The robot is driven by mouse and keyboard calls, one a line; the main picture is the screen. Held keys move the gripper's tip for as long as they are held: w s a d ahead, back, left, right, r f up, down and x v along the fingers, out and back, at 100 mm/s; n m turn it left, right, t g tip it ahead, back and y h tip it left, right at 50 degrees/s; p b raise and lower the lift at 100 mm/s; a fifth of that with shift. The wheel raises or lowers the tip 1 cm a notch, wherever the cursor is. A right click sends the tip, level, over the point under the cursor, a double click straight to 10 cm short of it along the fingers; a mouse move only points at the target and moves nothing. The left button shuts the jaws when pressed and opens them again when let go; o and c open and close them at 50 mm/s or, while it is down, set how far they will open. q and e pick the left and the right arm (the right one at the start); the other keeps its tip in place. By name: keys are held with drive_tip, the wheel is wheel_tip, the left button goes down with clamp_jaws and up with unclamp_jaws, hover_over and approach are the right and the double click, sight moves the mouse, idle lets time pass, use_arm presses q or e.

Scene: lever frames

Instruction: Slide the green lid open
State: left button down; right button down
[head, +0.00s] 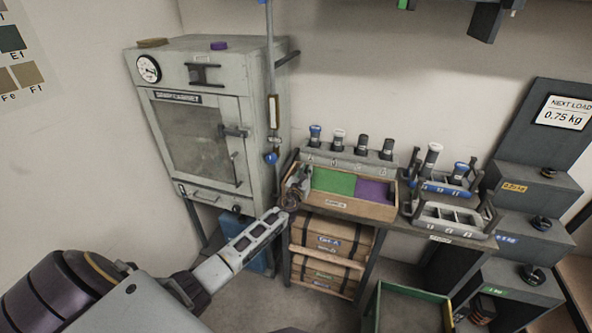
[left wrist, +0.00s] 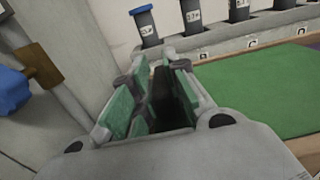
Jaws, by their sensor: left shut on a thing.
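The green lid (head: 333,182) lies in a shallow wooden box (head: 350,208), next to a purple panel (head: 374,191) on its right. In the left wrist view the green lid (left wrist: 253,97) fills the right side. My left gripper (head: 299,184) is at the left end of the box, beside the lid's left edge. In the left wrist view its green-padded fingers (left wrist: 160,92) are close together around a dark part between them. The held part is mostly hidden, but it is at the lid's left end. My right gripper is not in view.
A rail with several vials (head: 338,140) stands behind the box. A grey cabinet (head: 195,130) rises close on the left, with a vertical pole (head: 270,90) beside it. Racks (head: 450,217) stand right of the box. A green-rimmed tray (head: 408,293) is in front.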

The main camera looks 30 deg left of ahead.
sight(336, 185)
use_arm(q)
drive_tip(key=w+d, duration=0.1)
drive_tip(key=d, duration=0.3)
drive_tip(key=w+d, duration=0.1)
drive_tip(key=d, duration=0.3)
drive_tip(key=w+d, duration=0.1)
drive_tip(key=d, duration=0.3)
drive_tip(key=shift+d, duration=0.2)
drive_tip(key=c, duration=1.4)
unclamp_jaws()
drive_tip(key=shift+s, duration=0.2)
drive_tip(key=shift+v, duration=5.8)
drive_tip(key=shift+f, duration=0.1)
